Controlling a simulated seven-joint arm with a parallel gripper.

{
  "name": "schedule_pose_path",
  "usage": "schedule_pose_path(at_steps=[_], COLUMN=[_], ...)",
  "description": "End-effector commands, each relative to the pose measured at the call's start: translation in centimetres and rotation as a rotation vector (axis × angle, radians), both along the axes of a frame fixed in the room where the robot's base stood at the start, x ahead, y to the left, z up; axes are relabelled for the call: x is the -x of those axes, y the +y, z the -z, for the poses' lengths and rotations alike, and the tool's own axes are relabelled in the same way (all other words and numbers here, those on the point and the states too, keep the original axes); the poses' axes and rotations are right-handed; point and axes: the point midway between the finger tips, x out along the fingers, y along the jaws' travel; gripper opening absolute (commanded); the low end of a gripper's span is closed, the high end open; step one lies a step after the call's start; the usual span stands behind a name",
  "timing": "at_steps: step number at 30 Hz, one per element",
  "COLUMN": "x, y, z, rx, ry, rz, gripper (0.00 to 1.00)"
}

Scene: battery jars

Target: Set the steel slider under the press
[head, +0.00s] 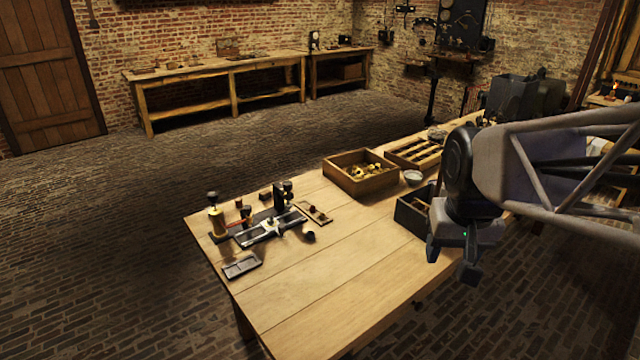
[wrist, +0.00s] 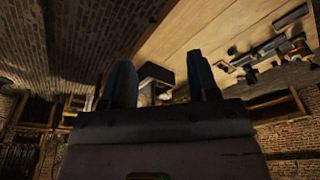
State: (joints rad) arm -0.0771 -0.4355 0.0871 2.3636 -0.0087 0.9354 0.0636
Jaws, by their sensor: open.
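A bench fixture with a bright steel rail (head: 262,232) and crosspiece stands at the left end of the wooden table. A dark upright (head: 279,196), which looks like the press, rises at its back. I cannot tell for sure which steel part is the slider; the bright crosspiece (head: 274,227) on the rail may be it. My gripper (head: 451,262) hangs at the table's right front edge, well right of the fixture. It is open and empty, and its two fingers show apart in the wrist view (wrist: 161,82). The fixture appears small and dark at that view's upper right.
A grey tray (head: 242,267) lies at the table's left edge. A brass cylinder (head: 216,222) stands beside the fixture. A wooden box of brass parts (head: 360,184), a divided box (head: 413,165), a white bowl (head: 413,178) and a dark box (head: 408,217) stand farther right. The table's front middle is clear.

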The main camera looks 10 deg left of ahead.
Motion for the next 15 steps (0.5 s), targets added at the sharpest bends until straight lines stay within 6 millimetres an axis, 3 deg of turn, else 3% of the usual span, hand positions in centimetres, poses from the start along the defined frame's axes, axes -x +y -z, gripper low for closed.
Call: schedule_pose_path(at_steps=[15], x=[-11.6], y=[5.6], z=[0.0], rx=[-0.005], ry=[0.043], rz=[-0.041], gripper=[0.55])
